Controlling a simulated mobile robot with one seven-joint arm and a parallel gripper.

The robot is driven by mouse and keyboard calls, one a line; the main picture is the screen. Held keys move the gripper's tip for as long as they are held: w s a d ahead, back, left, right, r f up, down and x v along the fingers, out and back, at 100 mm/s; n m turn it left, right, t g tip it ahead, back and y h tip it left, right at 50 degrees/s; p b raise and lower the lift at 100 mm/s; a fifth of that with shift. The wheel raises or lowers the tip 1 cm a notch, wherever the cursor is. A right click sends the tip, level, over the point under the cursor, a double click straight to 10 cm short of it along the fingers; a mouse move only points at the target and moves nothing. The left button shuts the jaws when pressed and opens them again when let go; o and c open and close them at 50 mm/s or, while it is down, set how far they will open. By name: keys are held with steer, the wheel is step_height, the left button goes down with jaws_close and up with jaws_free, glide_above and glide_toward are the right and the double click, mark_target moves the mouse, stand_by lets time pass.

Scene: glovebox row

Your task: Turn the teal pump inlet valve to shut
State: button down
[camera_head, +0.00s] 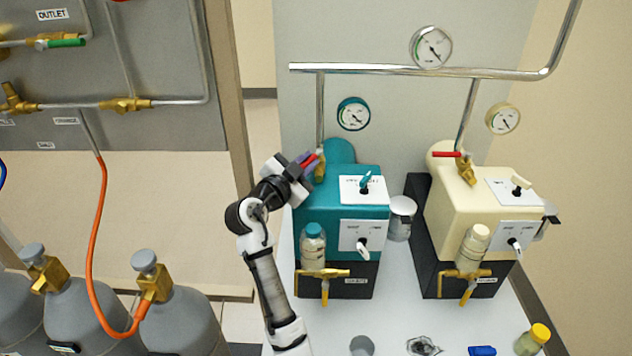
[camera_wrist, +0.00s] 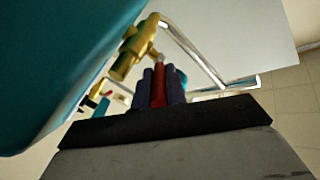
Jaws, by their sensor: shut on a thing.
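The teal pump (camera_head: 338,213) stands on the bench in the middle of the head view, and its teal side fills the upper left of the wrist view (camera_wrist: 55,60). Its inlet valve has a brass body (camera_head: 320,168) under the vertical pipe, seen closer in the wrist view (camera_wrist: 133,50). The valve's red lever (camera_head: 309,160) also shows in the wrist view (camera_wrist: 158,85), between the fingers. My gripper (camera_head: 303,167) is shut on this red lever. In the wrist view my dark fingers (camera_wrist: 160,88) flank it. The far part of the lever is hidden by the gripper.
A cream pump (camera_head: 472,200) stands to the right, with its own red-levered valve (camera_head: 466,168). Gas cylinders (camera_head: 176,318) with an orange hose (camera_head: 96,235) stand at the lower left. Small loose items, including a yellow-capped jar (camera_head: 532,340), lie on the bench front.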

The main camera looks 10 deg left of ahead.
steer(key=shift+w+a+m+g+h+b, duration=0.15)
steer(key=shift+a+m+g+h+b, duration=0.2)
steer(key=shift+m+h+b, duration=0.35)
steer(key=shift+w+a+m+g+h+b, duration=0.15)
steer(key=shift+a+m+g+h+b, duration=0.2)
steer(key=shift+h+b, duration=0.65)
steer(key=shift+m+g+h+b, duration=0.3)
steer(key=shift+m+b, duration=0.05)
steer(key=shift+w+r, duration=0.1)
steer(key=shift+r, duration=0.05)
steer(key=c, duration=1.4)
jaws_free()
steer(key=shift+c, duration=0.2)
steer(key=b+v, duration=0.3)
steer(key=v, duration=1)
steer(key=shift+s+a, duration=0.3)
steer(key=shift+c, duration=0.2)
